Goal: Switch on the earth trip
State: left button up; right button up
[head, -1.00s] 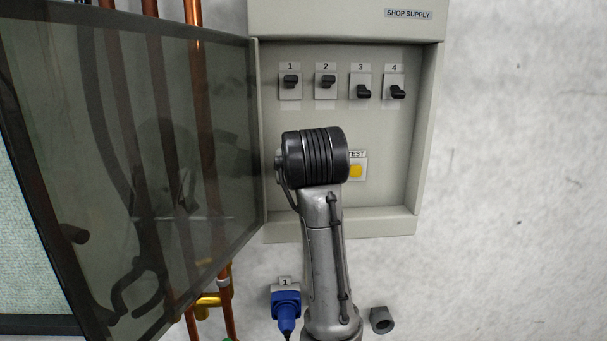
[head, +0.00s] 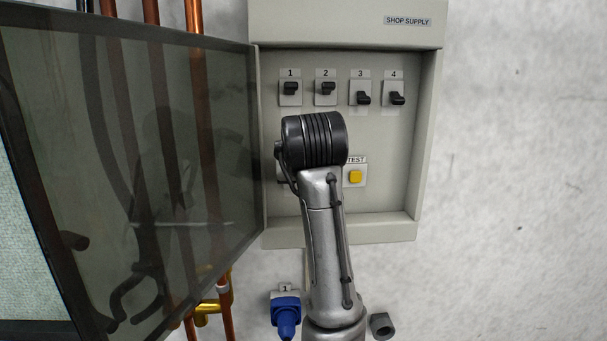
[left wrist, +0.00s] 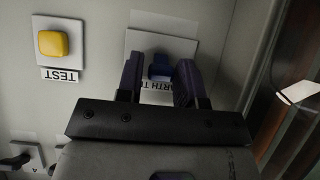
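The earth trip switch (left wrist: 159,68) shows in the left wrist view as a dark blue lever on a pale plate. Its label, partly hidden, reads "ARTH T". My left gripper (left wrist: 158,62) has its fingers apart, one on each side of the lever. A small gap shows on the left side; contact on the right cannot be told. The wrist picture is upside down, and I cannot tell the lever's on or off position. In the head view my left wrist hides the switch and the fingers. My right gripper is not in view.
The yellow TEST button (head: 355,177) sits close beside the wrist. Above are breakers 1 (head: 291,88) and 2 (head: 327,88), levers up, and 3 (head: 363,98) and 4 (head: 397,98), levers down. The open tinted door (head: 150,170) stands left. A blue plug (head: 287,315) is below.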

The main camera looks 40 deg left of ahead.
pick_arm(q)
jog(key=shift+o, duration=1.4)
jog(key=b+v, duration=0.5)
jog(key=v, duration=0.8)
jog(key=shift+s+d+r, duration=0.2)
jog(key=shift+s, duration=0.05)
